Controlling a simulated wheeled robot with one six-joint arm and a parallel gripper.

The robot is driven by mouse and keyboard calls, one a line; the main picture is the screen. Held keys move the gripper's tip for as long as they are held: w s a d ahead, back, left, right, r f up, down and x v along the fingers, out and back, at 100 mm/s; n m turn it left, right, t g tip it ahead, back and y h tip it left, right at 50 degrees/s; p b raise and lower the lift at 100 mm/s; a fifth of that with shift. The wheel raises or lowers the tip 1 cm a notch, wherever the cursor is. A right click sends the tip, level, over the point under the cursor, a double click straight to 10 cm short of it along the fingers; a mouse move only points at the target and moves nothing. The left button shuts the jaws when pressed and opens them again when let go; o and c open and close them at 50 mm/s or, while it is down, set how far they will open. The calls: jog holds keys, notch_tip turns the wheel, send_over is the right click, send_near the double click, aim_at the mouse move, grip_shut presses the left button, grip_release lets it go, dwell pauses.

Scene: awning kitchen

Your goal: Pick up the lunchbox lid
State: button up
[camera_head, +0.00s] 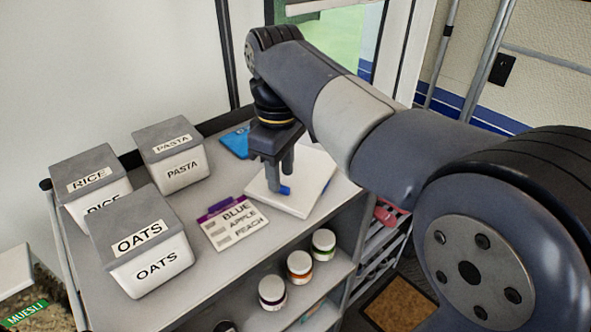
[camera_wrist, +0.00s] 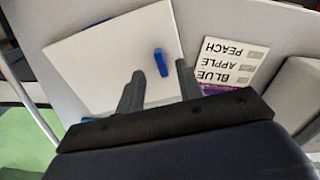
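A flat white square piece (camera_head: 312,187) with a small blue tab (camera_head: 285,190) lies on the shelf top; it looks like the lunchbox lid. In the wrist view the white piece (camera_wrist: 100,60) fills the upper left, and its blue tab (camera_wrist: 161,62) stands just beyond and between my fingertips. My gripper (camera_head: 279,178) points down over the white piece, its two fingers apart and nothing between them. It also shows open in the wrist view (camera_wrist: 159,70). I cannot tell how far the fingertips are above the surface.
Boxes marked RICE (camera_head: 92,180), PASTA (camera_head: 182,166) and OATS (camera_head: 143,245) stand at left. A label card reading BLUE, APPLE, PEACH (camera_head: 235,224) lies beside the white piece. A blue item (camera_head: 235,142) lies behind my gripper. Jars (camera_head: 299,266) stand on the lower shelf.

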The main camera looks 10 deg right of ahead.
jog(key=shift+f, duration=1.1)
jog(key=shift+s, duration=0.1)
jog(key=shift+c, duration=0.5)
grip_shut()
